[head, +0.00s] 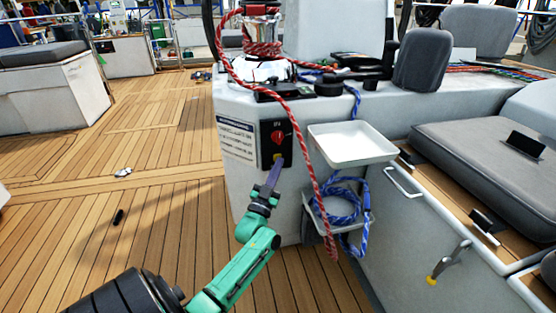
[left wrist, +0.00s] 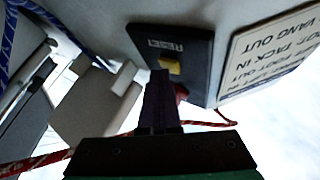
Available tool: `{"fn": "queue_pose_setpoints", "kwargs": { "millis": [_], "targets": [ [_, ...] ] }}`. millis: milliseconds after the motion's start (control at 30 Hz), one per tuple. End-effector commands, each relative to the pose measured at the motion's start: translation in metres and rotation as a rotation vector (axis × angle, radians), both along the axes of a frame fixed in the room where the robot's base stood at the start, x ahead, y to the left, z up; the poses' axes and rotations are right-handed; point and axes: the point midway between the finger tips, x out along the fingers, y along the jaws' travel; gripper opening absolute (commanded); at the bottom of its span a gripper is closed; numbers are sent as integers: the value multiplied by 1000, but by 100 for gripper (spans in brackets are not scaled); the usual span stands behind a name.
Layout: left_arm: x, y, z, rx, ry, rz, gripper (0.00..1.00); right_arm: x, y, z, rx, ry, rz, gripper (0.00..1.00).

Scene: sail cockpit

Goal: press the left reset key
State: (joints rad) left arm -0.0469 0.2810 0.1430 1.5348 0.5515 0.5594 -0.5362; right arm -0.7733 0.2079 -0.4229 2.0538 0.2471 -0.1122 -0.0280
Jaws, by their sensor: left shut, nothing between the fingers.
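A yellow key (left wrist: 173,67) sits under the word RESET on a black panel (left wrist: 195,45) in the left wrist view. In the head view the black panel (head: 266,141) is on the white console's front, with a red knob (head: 279,137) above the small yellow key (head: 277,156). My left gripper (head: 277,164) is shut and empty, its purple fingertips at the key's lower edge. In the left wrist view the fingertips (left wrist: 159,76) are beside the key and cover a little of it; I cannot tell whether they touch. My right gripper is not in view.
A red rope (head: 311,165) hangs just right of the panel. A white tray (head: 351,145) sticks out beside it, above a coiled blue rope (head: 340,209). A label plate (head: 237,140) is left of the panel. The wooden deck (head: 140,190) at left is mostly clear.

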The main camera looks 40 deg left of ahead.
Motion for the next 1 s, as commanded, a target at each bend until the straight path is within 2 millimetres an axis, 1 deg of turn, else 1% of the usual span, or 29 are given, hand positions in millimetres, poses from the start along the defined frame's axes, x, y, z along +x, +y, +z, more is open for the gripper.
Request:
{"fn": "queue_pose_setpoints", "kwargs": {
  "millis": [300,533,867,1000],
  "targets": [
    [-1,-1,1,0,1,0,0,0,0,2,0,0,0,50],
    [-8,-11,2,-2,2,0,0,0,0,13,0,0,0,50],
    [-10,-14,0,0,0,0,0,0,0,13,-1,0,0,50],
    [-14,-20,2,-1,2,0,0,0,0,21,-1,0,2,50]
  ]
}}
